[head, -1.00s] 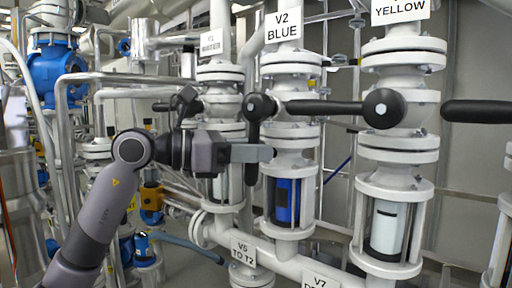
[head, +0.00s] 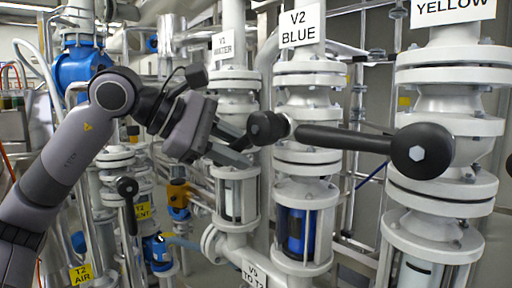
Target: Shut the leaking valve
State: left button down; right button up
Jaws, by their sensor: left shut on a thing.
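The V2 BLUE valve (head: 309,104) is a white flanged body on a vertical pipe. Its black lever hub (head: 267,127) faces me, and the dark handle runs from it down and left into my left gripper (head: 232,149). The jaws are shut on that handle, and they hide part of it. The blue sight glass (head: 297,232) sits below V2. To the right, the V3 YELLOW valve lever (head: 345,139) lies nearly level, pointing left from its hub. The V1 valve (head: 236,101) stands behind my gripper, its lever hidden. No leak can be made out. My right gripper is out of view.
A smaller valve with a downward black lever (head: 128,188) stands at lower left, near yellow T2 tags. A blue pump body (head: 82,68) is at upper left. Pipes crowd the space behind my left arm. The V3 lever is close on the right of V2.

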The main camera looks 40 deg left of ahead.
aim_at(231, 144)
pick_arm(q)
jog(key=shift+a+r+m+y+p, duration=0.15)
jog(key=shift+r+p, duration=0.05)
jog(key=shift+r, duration=0.25)
jog(key=shift+a+r+m+y+p, duration=0.15)
jog(key=shift+r, duration=0.3)
jog(key=shift+a+r+m+y+p, duration=0.1)
jog(key=shift+r+m+y+p, duration=0.4)
jog(key=shift+y+p, duration=0.15)
jog(key=shift+a+r+m+y+p, duration=0.2)
jog(key=shift+r+m+y+p, duration=0.55)
jog(key=shift+r+m+y, duration=0.15)
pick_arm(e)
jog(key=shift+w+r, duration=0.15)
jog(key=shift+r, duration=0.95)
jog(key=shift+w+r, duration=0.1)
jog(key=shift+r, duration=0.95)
pick_arm(q)
jog(key=c, duration=1)
grip_release()
jog(key=shift+f, duration=0.15)
